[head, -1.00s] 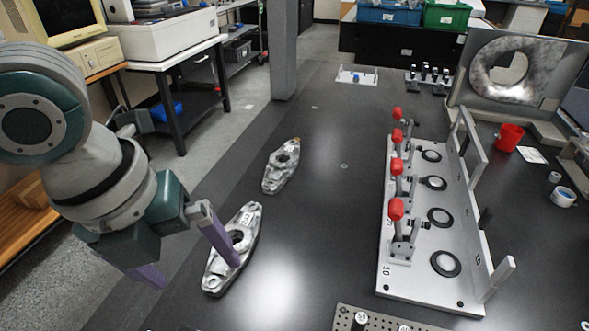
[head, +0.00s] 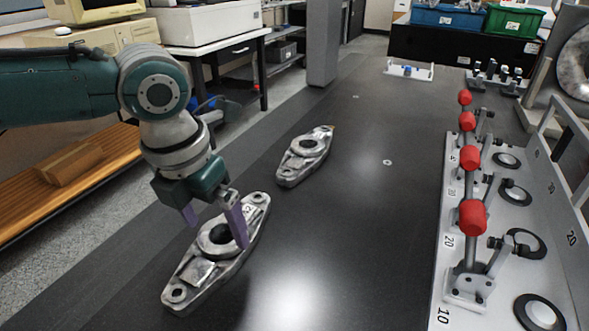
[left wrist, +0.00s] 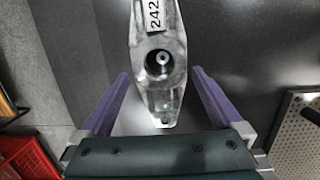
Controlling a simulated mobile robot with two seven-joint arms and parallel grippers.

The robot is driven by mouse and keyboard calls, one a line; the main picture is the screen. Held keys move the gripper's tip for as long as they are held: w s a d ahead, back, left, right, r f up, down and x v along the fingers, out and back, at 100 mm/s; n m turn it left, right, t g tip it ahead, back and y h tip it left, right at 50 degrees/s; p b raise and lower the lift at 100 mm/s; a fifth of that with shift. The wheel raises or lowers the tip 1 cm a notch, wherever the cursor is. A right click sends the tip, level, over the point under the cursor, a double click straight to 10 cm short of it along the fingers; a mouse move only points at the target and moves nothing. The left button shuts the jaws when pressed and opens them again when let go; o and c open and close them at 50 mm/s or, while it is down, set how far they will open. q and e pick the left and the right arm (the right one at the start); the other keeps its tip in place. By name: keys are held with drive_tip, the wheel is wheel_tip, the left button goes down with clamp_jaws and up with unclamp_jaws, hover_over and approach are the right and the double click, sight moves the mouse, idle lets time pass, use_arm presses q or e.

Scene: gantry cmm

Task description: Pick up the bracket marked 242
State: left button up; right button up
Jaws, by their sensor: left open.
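The bracket marked 242 is a grey cast-metal piece with a central bore and an eye at each end; it lies flat on the dark table in the head view (head: 200,272). In the left wrist view the bracket (left wrist: 158,95) shows its white label reading 242. My left gripper (head: 217,237) is open above the bracket's middle, and its purple fingers stand on either side of it. In the wrist view the gripper (left wrist: 160,74) has a gap between each finger and the bracket. A second, similar bracket (head: 305,156) lies farther back; I cannot read a mark on it.
A light fixture plate (head: 450,255) with red-knobbed clamps (head: 472,217) and black rings stands on the right. Blue (head: 447,18) and green (head: 513,21) bins are at the back. The table between the brackets and the fixture is clear.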

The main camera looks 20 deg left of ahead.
sight(223, 234)
use_arm(q)
drive_tip(key=f, duration=0.2)
drive_tip(key=w+f+b, duration=0.1)
drive_tip(key=f, duration=0.1)
drive_tip(key=shift+w, duration=0.15)
drive_tip(key=shift+c, duration=0.4)
drive_tip(key=shift+r, duration=0.1)
clamp_jaws()
